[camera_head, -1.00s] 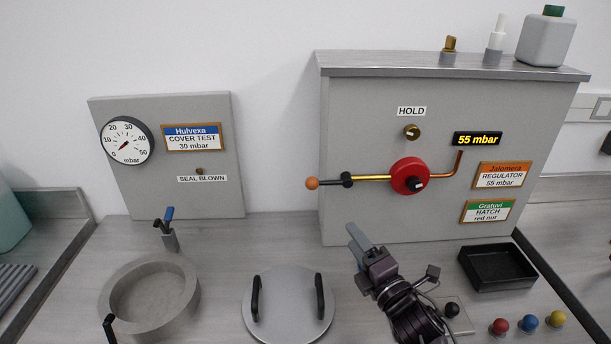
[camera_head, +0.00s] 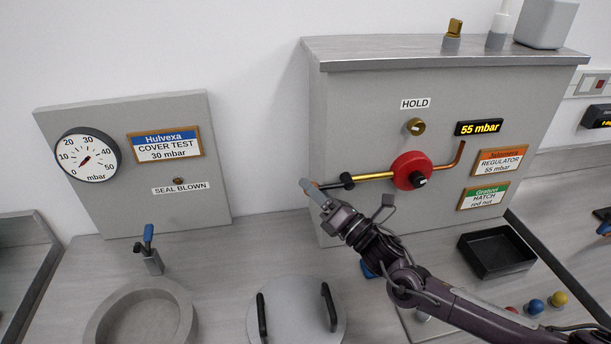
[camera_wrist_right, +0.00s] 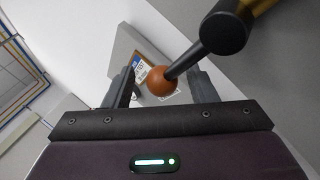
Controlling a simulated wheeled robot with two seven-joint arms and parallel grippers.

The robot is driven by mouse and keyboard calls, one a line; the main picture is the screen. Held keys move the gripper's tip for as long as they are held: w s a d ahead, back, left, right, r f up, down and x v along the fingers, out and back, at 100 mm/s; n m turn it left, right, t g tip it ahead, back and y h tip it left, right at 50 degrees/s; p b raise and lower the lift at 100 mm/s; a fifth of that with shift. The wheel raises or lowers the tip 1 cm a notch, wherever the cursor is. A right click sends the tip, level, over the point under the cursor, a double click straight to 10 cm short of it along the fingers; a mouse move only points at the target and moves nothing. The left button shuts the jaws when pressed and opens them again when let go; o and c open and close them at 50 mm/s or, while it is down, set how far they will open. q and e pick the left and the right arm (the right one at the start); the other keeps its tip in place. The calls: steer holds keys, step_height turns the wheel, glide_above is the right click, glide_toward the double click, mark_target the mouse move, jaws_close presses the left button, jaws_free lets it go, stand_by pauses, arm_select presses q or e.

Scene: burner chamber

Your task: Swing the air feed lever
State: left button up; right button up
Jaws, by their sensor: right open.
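A black lever with an orange ball tip sits at the left end of a brass pipe on the right-hand panel; its black hub (camera_head: 347,181) shows in the head view. My right gripper (camera_head: 309,188) is at the ball end and hides most of the ball there. In the right wrist view the orange ball (camera_wrist_right: 160,82) lies between the open fingers (camera_wrist_right: 165,85), with no clear contact. A second lever, blue-handled (camera_head: 148,235), stands on a grey post beside the ring-shaped chamber. Neither lever bears a readable name. My left gripper is out of view.
A red round valve (camera_head: 411,171) sits on the pipe, below a brass HOLD knob (camera_head: 415,127). A gauge (camera_head: 87,155) is on the left panel. The ring chamber (camera_head: 105,318), handled lid (camera_head: 290,320) and black tray (camera_head: 466,243) are on the bench.

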steer(key=x, duration=0.2)
steer(key=shift+w+a, duration=0.25)
steer(key=shift+w+a+p, duration=0.1)
steer(key=shift+a+p, duration=0.05)
steer(key=shift+p, duration=0.15)
steer(key=c, duration=0.9)
steer(key=shift+c, duration=1.1)
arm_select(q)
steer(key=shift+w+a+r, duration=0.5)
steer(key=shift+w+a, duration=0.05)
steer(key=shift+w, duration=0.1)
arm_select(e)
steer(key=shift+f, duration=0.1)
jaws_close()
